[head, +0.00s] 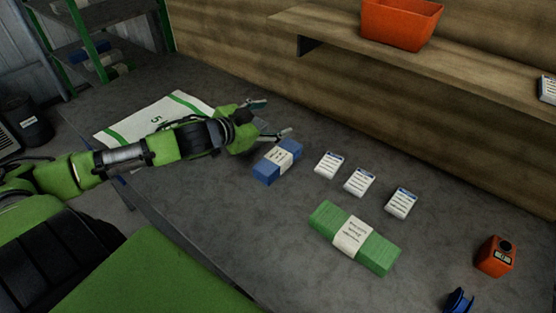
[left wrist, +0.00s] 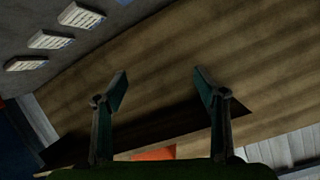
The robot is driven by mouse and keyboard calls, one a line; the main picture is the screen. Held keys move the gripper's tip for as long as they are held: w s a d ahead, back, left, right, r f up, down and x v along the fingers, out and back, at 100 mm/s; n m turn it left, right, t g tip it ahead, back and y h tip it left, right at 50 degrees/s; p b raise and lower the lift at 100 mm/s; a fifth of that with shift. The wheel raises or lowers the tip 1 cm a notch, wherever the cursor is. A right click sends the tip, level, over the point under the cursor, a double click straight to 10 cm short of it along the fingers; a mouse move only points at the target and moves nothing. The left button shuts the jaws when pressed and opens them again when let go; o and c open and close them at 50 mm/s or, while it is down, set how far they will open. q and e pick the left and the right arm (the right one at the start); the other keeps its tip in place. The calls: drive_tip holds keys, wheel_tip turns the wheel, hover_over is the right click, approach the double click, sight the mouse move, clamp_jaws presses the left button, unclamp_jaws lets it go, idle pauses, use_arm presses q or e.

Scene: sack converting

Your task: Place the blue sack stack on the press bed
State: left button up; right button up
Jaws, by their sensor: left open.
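The blue sack stack (head: 278,161) lies on the grey table in the head view, with a white printed band around its middle. My left gripper (head: 277,118) is open and empty, just behind the blue stack in the picture, and I cannot tell whether it touches it. In the left wrist view the fingers (left wrist: 162,85) stand wide apart with nothing between them, facing the wooden wall. I cannot make out a press bed for certain in these views. My right gripper is not in view.
A green banded stack (head: 376,250), several white cards (head: 359,181), an orange device (head: 496,256) and a blue spool (head: 458,301) are on the table. A flat white sack (head: 130,126) lies left. An orange bin (head: 400,22) stands on the wall shelf (head: 460,70). The front middle is clear.

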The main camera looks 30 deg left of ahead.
sight(278, 155)
use_arm(q)
drive_tip(key=s+f+n+g, duration=0.1)
drive_tip(key=s+f, duration=0.1)
drive_tip(key=s+f+n+g, duration=0.1)
drive_tip(key=f+n+g, duration=0.1)
drive_tip(key=f, duration=0.1)
drive_tip(key=s+f+n+g, duration=0.1)
drive_tip(key=s+f, duration=0.1)
drive_tip(key=shift+s+a+f+n+g+y, duration=0.3)
drive_tip(key=shift+a, duration=0.1)
drive_tip(key=x, duration=0.8)
drive_tip(key=shift+d, duration=0.1)
drive_tip(key=shift+p+x, duration=0.45)
drive_tip(key=shift+x, duration=2.4)
drive_tip(key=shift+s+d, duration=0.1)
drive_tip(key=c, duration=1.5)
drive_tip(key=shift+r, duration=0.1)
drive_tip(key=shift+c, duration=0.2)
